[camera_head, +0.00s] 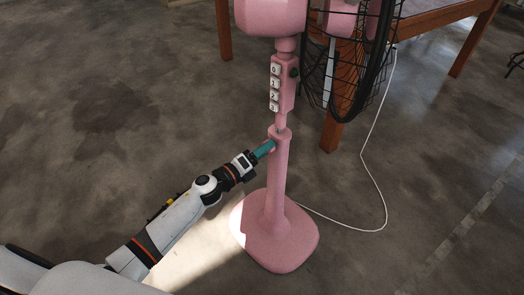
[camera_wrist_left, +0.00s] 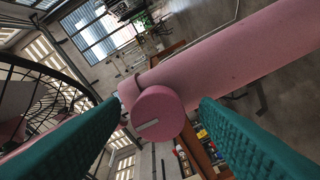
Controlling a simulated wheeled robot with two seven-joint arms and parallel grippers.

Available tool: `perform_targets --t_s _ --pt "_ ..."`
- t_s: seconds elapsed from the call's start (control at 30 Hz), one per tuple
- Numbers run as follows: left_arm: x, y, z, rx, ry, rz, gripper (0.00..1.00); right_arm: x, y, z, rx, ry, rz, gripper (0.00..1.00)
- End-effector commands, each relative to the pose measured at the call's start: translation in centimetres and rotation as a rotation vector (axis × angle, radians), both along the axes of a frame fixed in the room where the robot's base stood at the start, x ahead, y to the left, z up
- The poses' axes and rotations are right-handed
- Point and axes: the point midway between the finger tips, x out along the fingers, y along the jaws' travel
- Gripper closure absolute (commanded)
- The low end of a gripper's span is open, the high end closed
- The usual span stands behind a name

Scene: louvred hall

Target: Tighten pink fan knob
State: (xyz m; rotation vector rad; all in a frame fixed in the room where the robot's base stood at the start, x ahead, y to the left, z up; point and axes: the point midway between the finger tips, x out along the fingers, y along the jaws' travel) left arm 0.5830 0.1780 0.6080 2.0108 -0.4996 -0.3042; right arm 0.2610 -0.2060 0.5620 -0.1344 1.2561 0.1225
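The pink fan (camera_head: 278,215) stands upright on the floor. Its round pink knob (camera_wrist_left: 158,114) sits on the side of the stand's tube, with a pale slot mark on its face. In the head view the knob is mostly hidden by my left gripper (camera_head: 266,149), which reaches the pole from the left. In the left wrist view my left gripper's teal fingers (camera_wrist_left: 160,101) are spread, one on each side of the knob, with a visible gap on both sides. I cannot tell how far past the knob's face the tips reach. My right gripper is not in view.
The fan's button panel (camera_head: 275,87) and black wire cage (camera_head: 348,60) are above the knob. A wooden table (camera_head: 427,18) stands behind the fan. A white cord (camera_head: 375,185) runs across the floor to the right. The floor at left is clear.

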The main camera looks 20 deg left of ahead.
Motion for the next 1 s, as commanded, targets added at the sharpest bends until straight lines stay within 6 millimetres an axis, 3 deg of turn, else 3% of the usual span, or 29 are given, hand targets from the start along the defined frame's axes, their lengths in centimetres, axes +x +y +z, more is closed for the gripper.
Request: perform_targets --t_s 0.27,0.73,1.0 --pt "-0.6 0.4 0.0 -0.001 0.000 0.001 0.44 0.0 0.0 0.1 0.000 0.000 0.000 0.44" --pt "-8.6 4.5 0.0 -0.001 0.003 0.000 0.44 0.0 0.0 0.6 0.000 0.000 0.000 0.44" --pt "-10.6 5.6 0.1 0.000 -0.002 0.000 0.44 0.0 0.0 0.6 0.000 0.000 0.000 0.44"
